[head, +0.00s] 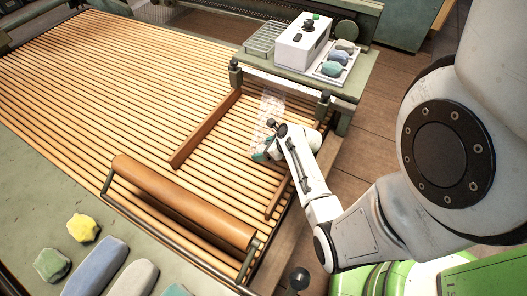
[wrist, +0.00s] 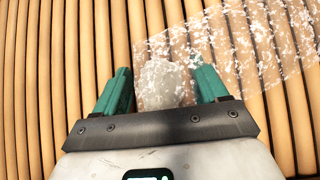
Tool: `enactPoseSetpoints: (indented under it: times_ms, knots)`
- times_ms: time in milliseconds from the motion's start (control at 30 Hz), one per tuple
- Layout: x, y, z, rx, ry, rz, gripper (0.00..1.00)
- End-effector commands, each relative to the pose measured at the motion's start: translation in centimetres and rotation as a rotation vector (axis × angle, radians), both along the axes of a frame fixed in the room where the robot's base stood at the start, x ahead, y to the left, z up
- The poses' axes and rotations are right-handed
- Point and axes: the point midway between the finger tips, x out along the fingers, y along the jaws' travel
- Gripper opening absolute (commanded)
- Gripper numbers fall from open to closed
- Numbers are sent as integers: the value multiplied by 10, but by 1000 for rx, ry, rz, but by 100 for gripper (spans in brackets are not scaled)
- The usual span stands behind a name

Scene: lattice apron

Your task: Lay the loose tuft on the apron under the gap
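My gripper (wrist: 164,86) has two teal fingers, one on each side of a pale, whitish tuft (wrist: 162,84). A thin, see-through layer with white flecks (wrist: 245,45) spreads over the slats right of the tuft in the wrist view. In the head view, my gripper (head: 264,151) is low over the right part of the apron (head: 90,70), at the near end of that layer (head: 270,104). I cannot make out the gap clearly.
A wooden rail (head: 205,130) stands left of my gripper and a shorter one (head: 279,198) near it. A brown roller (head: 180,200) crosses the near end. A green table (head: 300,79) holds a white box (head: 302,43) and a tray (head: 336,66). Coloured lumps (head: 83,227) lie front left.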

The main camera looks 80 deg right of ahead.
Motion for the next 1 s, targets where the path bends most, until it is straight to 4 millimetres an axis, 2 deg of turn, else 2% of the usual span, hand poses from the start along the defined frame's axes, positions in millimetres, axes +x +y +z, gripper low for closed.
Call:
enactPoseSetpoints:
  times_ms: [67,600,833,1000]
  knots:
    - [0,0,0,0,0,0,64]
    - [0,0,0,0,0,0,14]
    - [0,0,2,-1,-1,1,14]
    - [0,0,15,-1,-1,1,14]
